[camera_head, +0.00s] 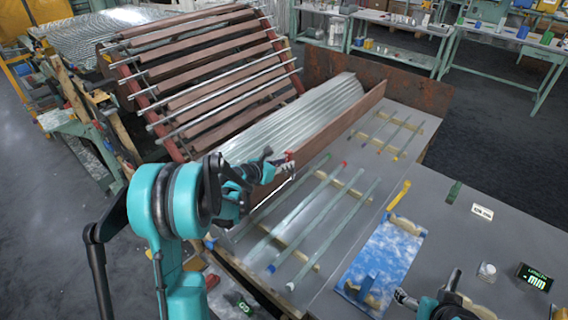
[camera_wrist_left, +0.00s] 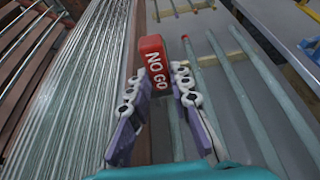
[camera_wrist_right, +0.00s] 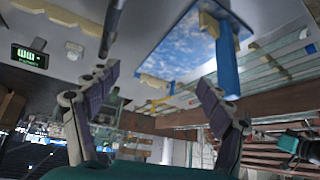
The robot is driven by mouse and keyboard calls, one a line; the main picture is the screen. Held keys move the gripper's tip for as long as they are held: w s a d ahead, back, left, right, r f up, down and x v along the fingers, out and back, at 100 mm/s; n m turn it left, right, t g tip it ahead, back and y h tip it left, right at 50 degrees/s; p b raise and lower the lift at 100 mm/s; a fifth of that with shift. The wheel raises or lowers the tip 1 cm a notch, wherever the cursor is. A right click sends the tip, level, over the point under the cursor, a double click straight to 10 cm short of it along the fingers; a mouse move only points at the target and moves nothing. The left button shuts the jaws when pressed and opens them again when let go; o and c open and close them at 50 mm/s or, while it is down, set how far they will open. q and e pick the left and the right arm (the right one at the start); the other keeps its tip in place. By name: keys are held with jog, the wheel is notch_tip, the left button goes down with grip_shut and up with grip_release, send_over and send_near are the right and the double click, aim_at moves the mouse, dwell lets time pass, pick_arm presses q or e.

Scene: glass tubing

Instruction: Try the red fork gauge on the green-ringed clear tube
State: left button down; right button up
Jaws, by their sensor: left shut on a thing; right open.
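The red fork gauge (camera_wrist_left: 155,62), marked NO GO, is held between the fingertips of my left gripper (camera_wrist_left: 158,88). In the head view the gauge (camera_head: 288,157) is by the brown wall beside the glass tubes; its fork end is hidden. Long clear tubes lie on wooden strips, one with a red end (camera_head: 316,221). The rightmost one (camera_head: 335,232) looks greenish and also shows in the left wrist view (camera_wrist_left: 272,100). I cannot make out a green ring on any tube. My right gripper (camera_wrist_right: 165,90) is open and empty near the blue-white mat (camera_wrist_right: 184,48).
Shorter tubes (camera_head: 396,138) lie at the back of the table. A yellow piece (camera_head: 399,195), a dark green piece (camera_head: 454,191), a number card (camera_head: 482,211), a small pale cylinder (camera_head: 487,270) and a mm display (camera_head: 534,277) stand at right. A slanted tube rack (camera_head: 130,85) stands at left.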

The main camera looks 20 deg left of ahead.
pick_arm(q)
jog(key=shift+a+f+b, duration=0.1)
jog(key=shift+f+b, duration=2.8)
jog(key=shift+f, duration=0.35)
jog(key=shift+f, duration=0.75)
dwell(0.7)
notch_tip(320, 180, up, 7)
jog(key=p, duration=0.4)
jog(key=shift+p, duration=0.35)
dwell(0.7)
